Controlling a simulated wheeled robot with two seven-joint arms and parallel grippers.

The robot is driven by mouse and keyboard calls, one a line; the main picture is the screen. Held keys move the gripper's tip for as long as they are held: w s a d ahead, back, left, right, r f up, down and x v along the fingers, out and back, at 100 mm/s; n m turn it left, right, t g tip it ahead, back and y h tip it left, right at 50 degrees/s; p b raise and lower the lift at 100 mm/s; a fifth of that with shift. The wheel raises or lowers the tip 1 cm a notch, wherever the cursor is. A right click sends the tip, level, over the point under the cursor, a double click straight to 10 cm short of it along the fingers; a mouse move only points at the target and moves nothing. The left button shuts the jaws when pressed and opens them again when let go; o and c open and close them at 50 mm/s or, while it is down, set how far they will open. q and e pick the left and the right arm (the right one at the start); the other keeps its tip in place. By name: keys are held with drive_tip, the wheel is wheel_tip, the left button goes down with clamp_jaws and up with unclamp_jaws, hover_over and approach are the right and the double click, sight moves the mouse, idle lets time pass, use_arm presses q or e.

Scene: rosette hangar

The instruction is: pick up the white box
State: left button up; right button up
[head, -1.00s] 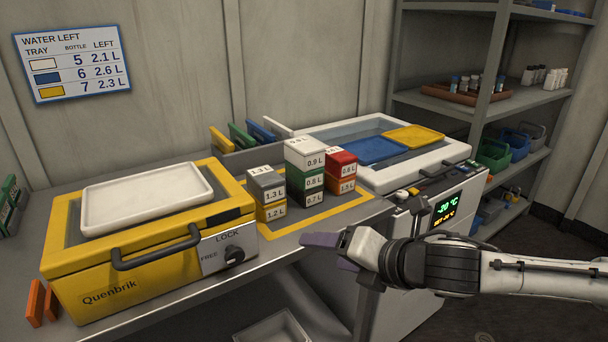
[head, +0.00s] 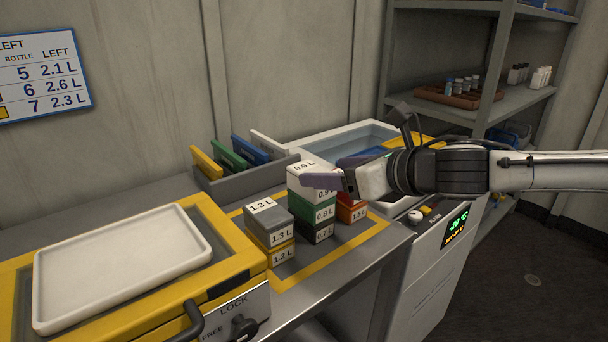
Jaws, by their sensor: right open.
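The white box (head: 300,192), marked 0.9 L, sits on top of a stack, above a green 0.8 L box (head: 323,214) and a dark 0.7 L box (head: 318,233). My right gripper (head: 324,181) comes in from the right and is open. Its purple finger overlaps the right part of the white box in the head view and hides some of its front. I cannot tell whether it touches the box. My left gripper is not in view.
A grey 1.3 L box (head: 268,222) on a yellow 1.2 L box (head: 281,256) stands left of the stack. A red box (head: 351,213) is on the right, partly hidden. A yellow case (head: 240,264) with a white tray (head: 120,268) is at left. A white-rimmed cooler (head: 290,146) stands behind.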

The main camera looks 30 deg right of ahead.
drive_tip(key=shift+p+x, duration=0.5)
drive_tip(key=shift+x, duration=1.1)
drive_tip(key=shift+a+f+x, duration=0.1)
drive_tip(key=shift+a+x, duration=0.05)
drive_tip(key=shift+x, duration=1.25)
drive_tip(key=shift+a+f+x, duration=0.1)
drive_tip(key=shift+a+x, duration=0.1)
drive_tip(key=shift+x, duration=1.25)
drive_tip(key=shift+s, duration=0.1)
drive_tip(key=c, duration=1.2)
